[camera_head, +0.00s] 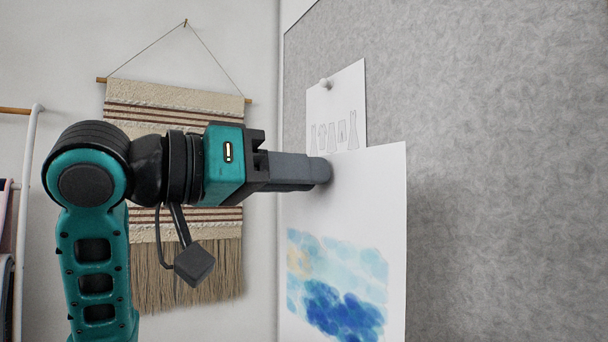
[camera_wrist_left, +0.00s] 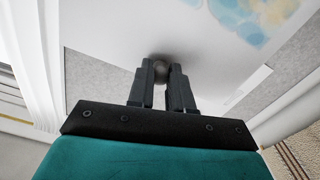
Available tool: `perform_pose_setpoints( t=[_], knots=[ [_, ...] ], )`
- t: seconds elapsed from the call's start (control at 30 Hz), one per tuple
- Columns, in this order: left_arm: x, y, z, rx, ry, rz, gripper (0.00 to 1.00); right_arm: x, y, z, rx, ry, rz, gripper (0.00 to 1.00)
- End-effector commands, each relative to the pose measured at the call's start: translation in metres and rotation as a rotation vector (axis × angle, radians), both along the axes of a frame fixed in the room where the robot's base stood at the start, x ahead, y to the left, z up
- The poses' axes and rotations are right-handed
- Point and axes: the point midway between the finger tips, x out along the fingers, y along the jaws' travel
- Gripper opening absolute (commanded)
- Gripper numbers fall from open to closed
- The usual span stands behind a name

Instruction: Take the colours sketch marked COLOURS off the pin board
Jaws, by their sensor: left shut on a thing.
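The colours sketch (camera_head: 345,265) is a white sheet with blue, pale blue and sandy watercolour blotches, upright at the grey pin board (camera_head: 500,150). It also shows in the left wrist view (camera_wrist_left: 125,35), with the paint at the top right. No COLOURS lettering is readable. My left gripper (camera_head: 318,171) reaches in from the left to the upper part of the sheet. In the left wrist view its fingers (camera_wrist_left: 164,75) are shut on a round grey pin head (camera_wrist_left: 162,62) in front of the sheet. Whether the pin still sits in the board is hidden. My right gripper is not in view.
A second sheet with small garment drawings (camera_head: 340,100) hangs just above, held by a pale round pin (camera_head: 325,84). A fringed woven hanging (camera_head: 190,275) is on the wall behind my left arm. A white rail (camera_head: 31,200) stands at far left. The board's right side is bare.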

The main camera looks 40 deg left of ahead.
Motion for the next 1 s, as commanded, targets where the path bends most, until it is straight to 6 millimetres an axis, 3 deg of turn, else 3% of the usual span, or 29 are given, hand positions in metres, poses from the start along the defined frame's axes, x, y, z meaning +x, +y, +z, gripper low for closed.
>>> perform_pose_setpoints(
  t=[0.8,1.0],
  knots=[
    [-0.075,0.034,-0.001,0.000,-0.002,0.005,0.00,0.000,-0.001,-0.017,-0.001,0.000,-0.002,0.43],
    [-0.085,0.038,0.000,0.001,-0.001,0.001,0.00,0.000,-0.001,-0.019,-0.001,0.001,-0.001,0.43]
  ],
)
